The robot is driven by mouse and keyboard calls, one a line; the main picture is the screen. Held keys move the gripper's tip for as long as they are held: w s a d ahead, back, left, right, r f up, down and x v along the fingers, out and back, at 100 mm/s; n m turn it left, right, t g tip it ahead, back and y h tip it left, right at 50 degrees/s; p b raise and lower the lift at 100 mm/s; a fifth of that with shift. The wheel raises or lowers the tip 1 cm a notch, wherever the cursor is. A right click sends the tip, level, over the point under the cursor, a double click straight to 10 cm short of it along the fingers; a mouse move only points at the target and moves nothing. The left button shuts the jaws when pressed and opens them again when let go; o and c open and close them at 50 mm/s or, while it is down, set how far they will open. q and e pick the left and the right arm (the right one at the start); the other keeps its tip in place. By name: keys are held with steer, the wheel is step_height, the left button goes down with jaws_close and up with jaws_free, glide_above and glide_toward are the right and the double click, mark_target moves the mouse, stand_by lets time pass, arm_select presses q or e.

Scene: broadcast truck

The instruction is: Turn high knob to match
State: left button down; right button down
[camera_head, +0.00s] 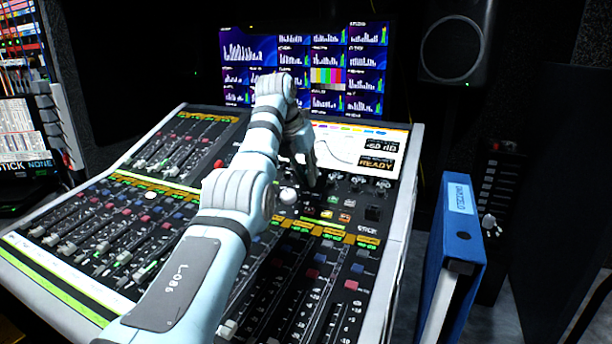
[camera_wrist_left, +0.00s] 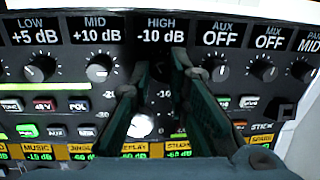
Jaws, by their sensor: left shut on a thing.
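The high knob's label and its display reading -10 dB (camera_wrist_left: 161,34) are in the left wrist view. My left gripper (camera_wrist_left: 162,68) has its two dark fingers on either side of the spot below this display, shut on the high knob. The fingers and shadow hide most of that knob, so its pointer cannot be read. In the head view my left arm reaches over the mixing console (camera_head: 402,225) and my left gripper (camera_head: 314,180) is at the knob row below the console screen (camera_head: 340,150). My right gripper is not in view.
The mid knob (camera_wrist_left: 98,70) at +10 dB and low knob (camera_wrist_left: 36,72) at +5 dB are left of the fingers. The aux knob (camera_wrist_left: 218,70) is close on the right. Several faders fill the console's front. A blue binder (camera_head: 462,235) stands right of it.

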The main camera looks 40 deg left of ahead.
arm_select(q)
steer(key=c, duration=1.5)
jaws_free()
steer(key=v, duration=1.2)
steer(key=shift+w, duration=0.1)
